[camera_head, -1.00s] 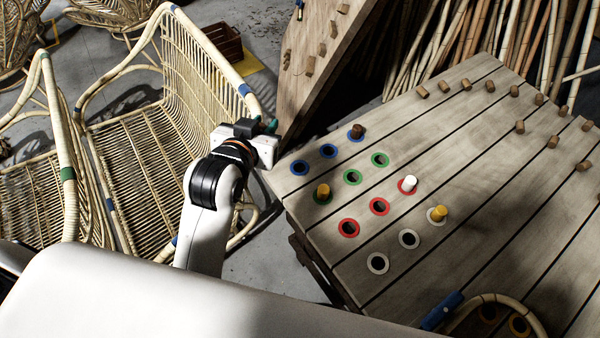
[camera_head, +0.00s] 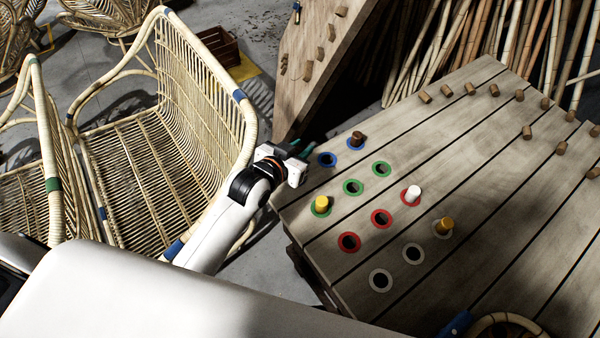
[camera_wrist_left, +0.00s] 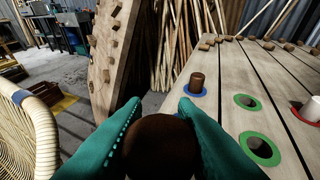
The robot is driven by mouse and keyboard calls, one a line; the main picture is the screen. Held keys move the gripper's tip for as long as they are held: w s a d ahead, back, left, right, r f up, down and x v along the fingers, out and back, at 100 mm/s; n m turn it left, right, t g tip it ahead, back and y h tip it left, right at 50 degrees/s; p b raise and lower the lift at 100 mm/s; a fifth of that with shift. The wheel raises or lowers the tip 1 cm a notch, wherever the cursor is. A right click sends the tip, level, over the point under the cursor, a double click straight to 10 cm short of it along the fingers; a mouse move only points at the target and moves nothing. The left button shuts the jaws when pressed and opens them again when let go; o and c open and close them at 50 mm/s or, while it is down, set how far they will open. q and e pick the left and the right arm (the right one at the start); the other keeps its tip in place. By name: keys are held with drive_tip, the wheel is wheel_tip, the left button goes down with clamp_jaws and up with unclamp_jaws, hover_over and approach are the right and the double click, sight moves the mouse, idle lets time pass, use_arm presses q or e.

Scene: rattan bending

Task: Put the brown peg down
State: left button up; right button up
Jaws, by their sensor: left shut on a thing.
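My left gripper (camera_head: 302,148) is over the near-left edge of the plank table, beside the blue-ringed holes. In the left wrist view its green fingers (camera_wrist_left: 159,108) are shut on a dark brown peg (camera_wrist_left: 160,147), whose round top fills the gap between them. The held peg cannot be made out in the head view. Another brown peg (camera_head: 357,139) stands upright in a blue-ringed hole; it also shows in the wrist view (camera_wrist_left: 197,83). The middle blue-ringed hole (camera_head: 327,160) is empty. The nearest blue ring is hidden behind my gripper. My right gripper is not in view.
A rattan chair (camera_head: 150,150) stands left of the table (camera_head: 470,150). A leaning board (camera_head: 312,70) is behind.

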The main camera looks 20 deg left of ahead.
use_arm(q)
drive_tip(key=shift+f, duration=3.6)
drive_tip(key=shift+f, duration=0.15)
drive_tip(key=o, duration=1)
drive_tip(key=shift+c, duration=0.2)
drive_tip(key=shift+r, duration=0.3)
drive_tip(key=v, duration=1.2)
